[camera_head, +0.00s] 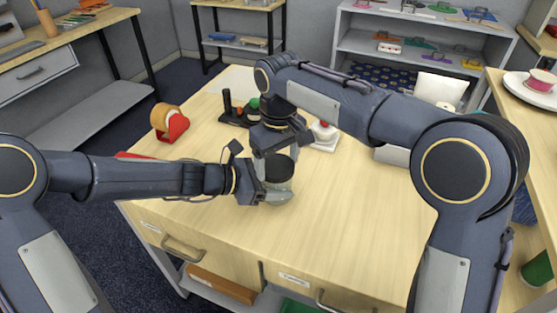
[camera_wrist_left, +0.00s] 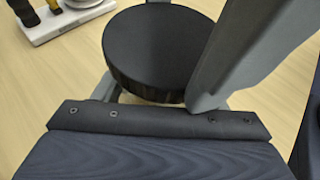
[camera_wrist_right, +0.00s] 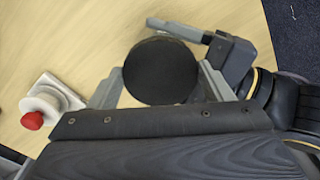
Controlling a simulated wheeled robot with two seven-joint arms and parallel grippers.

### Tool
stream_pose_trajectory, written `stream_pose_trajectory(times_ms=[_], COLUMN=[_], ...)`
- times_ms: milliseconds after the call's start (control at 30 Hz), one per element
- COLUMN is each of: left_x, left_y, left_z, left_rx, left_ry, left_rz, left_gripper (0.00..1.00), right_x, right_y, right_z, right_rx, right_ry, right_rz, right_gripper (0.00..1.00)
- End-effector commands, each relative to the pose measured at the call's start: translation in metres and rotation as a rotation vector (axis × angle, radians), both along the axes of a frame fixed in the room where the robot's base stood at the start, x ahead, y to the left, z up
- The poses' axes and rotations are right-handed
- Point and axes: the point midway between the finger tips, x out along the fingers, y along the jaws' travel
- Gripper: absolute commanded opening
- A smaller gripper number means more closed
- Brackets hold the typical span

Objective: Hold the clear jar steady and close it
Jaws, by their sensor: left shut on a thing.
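The clear jar (camera_head: 279,196) stands upright near the table's front edge, with a dark round lid (camera_head: 279,167) at its top. In the left wrist view the lid (camera_wrist_left: 160,50) fills the middle. My left gripper (camera_head: 262,190) is shut on the jar's body from the left. My right gripper (camera_head: 276,158) comes down from above, its fingers on opposite sides of the lid. In the right wrist view the lid (camera_wrist_right: 160,71) sits between those fingertips; I cannot tell whether they press on it. Whether the lid is fully seated is hidden.
A red tape dispenser (camera_head: 172,126) stands at the table's left. A black holder (camera_head: 236,115) is behind the jar. A white device with a red top (camera_head: 325,132) stands behind and right. The table's front right (camera_head: 350,230) is clear.

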Motion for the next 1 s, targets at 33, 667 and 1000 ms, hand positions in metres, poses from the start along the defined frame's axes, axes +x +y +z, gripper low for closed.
stream_pose_trajectory(times_ms=[33,667,1000], left_x=[0.000,0.000,0.000], left_y=[-0.007,-0.007,-0.006], left_z=[0.009,0.010,0.008], left_rx=[-0.017,-0.018,-0.014], left_ry=[-0.014,-0.013,-0.012], left_rz=[-0.011,-0.012,-0.009], left_gripper=[0.24,0.24,0.24], right_x=[-0.007,-0.006,-0.008], right_y=[0.006,0.005,0.006], right_z=[-0.018,-0.017,0.021], right_rx=[-0.013,-0.014,-0.014], right_ry=[0.035,0.034,0.034], right_rz=[0.014,0.012,0.018], right_gripper=[0.78,0.80,0.80])
